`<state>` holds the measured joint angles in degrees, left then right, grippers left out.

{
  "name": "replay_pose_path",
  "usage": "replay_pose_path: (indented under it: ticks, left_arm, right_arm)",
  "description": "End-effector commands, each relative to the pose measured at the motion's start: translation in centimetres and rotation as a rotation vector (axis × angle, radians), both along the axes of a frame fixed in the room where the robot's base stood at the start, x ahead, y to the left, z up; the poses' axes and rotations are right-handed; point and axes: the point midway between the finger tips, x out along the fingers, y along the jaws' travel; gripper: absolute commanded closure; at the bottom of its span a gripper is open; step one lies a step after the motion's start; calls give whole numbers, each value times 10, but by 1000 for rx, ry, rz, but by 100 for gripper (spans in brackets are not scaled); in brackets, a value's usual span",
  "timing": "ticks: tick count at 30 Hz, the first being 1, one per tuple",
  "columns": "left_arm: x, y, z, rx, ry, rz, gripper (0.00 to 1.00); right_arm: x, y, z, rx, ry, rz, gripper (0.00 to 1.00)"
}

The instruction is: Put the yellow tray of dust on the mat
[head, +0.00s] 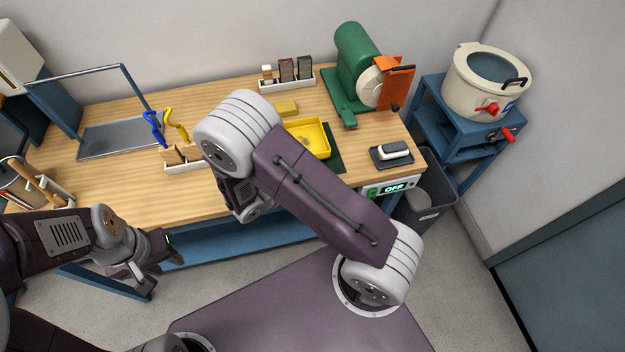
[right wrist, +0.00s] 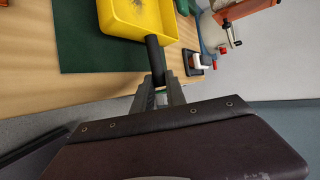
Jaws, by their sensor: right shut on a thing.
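The yellow tray (head: 325,143) holds a small heap of grey dust, which also shows in the right wrist view, with the tray (right wrist: 115,22) at the top. My right gripper (right wrist: 158,80) is shut on the tray's dark handle (right wrist: 155,55). In the head view my right arm hides that gripper. The dark green mat (head: 335,162) lies on the bench, partly covered by the tray; its bare part shows in the right wrist view (right wrist: 85,50). I cannot tell whether the tray touches it. My left gripper (head: 150,268) hangs empty before the bench; its opening is unclear.
On the wooden bench (head: 110,185), a green machine (head: 357,60) with an orange plate stands behind the mat. A brush on a dark pad (head: 392,153) lies to the right. A grey bin (head: 428,195) stands at right.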

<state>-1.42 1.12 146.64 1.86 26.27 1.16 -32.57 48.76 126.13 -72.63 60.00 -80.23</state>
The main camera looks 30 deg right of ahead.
Motion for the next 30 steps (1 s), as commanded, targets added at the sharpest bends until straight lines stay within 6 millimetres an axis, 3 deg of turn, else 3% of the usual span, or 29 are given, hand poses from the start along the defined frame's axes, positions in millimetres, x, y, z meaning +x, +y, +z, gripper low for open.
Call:
replay_pose_path:
  ticks: [3,6,14,15,16,26,30]
  left_arm:
    - [0,0,-3,0,0,0,64]
    - [0,0,-3,0,0,0,64]
    - [0,0,-4,0,0,0,64]
    - [0,0,-4,0,0,0,64]
    - [0,0,-4,0,0,0,64]
    - [0,0,-3,0,0,0,64]
    - [0,0,-3,0,0,0,64]
  right_arm:
    - [-1,0,-24,-2,6,1,100]
    - [-1,0,-32,-2,3,0,100]
    - [-1,0,-33,0,2,0,100]
    - [-1,0,-33,0,2,0,78]
    - [-1,0,-33,0,2,0,74]
    - [-1,1,-30,-1,2,1,74]
    - [-6,22,-18,1,-2,6,74]
